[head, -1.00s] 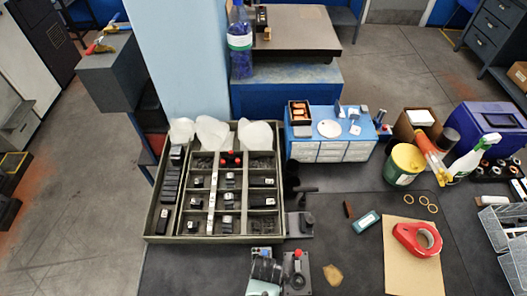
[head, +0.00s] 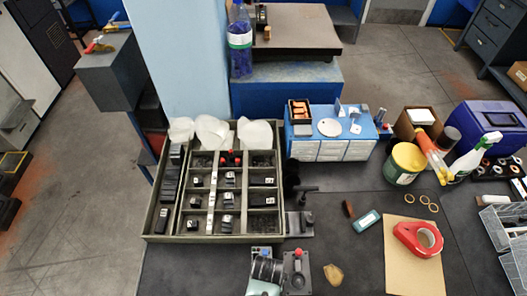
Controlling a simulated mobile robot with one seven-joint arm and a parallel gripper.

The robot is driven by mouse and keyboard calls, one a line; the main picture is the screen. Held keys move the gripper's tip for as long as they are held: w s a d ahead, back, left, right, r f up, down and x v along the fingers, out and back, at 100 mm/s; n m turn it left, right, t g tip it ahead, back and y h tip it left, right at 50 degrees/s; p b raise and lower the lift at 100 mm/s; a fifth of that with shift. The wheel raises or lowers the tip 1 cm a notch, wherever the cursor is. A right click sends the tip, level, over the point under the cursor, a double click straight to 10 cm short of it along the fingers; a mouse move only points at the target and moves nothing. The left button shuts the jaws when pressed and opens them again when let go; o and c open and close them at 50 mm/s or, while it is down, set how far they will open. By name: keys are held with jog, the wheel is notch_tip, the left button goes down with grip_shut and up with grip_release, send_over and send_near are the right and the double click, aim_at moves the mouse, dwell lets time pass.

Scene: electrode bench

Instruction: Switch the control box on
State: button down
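A small grey box with a red knob (head: 297,270) stands at the bottom edge of the head view, right of centre. It looks like the control box, but its switch position is too small to read. Just left of it is a dark ribbed cylinder (head: 266,269) with a pale green part below it, cut by the picture edge. Behind the cylinder a small bluish panel (head: 261,251) shows in part. I cannot make out my gripper anywhere in this view.
A sectioned tray (head: 148,226) of small dark parts stands to the left, with a black clamp-like fixture (head: 301,222) beside it. A blue drawer unit (head: 355,151) is behind. On the right are a red tape dispenser (head: 418,239) and a yellow tub (head: 405,166). Dark bench is clear around (head: 350,250) the middle right.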

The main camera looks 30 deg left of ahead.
jog(key=shift+f+b, duration=0.4)
jog(key=shift+f, duration=0.15)
jog(key=shift+r, duration=0.1)
notch_tip(320, 180, up, 7)
jog(key=p, duration=0.7)
dwell(0.7)
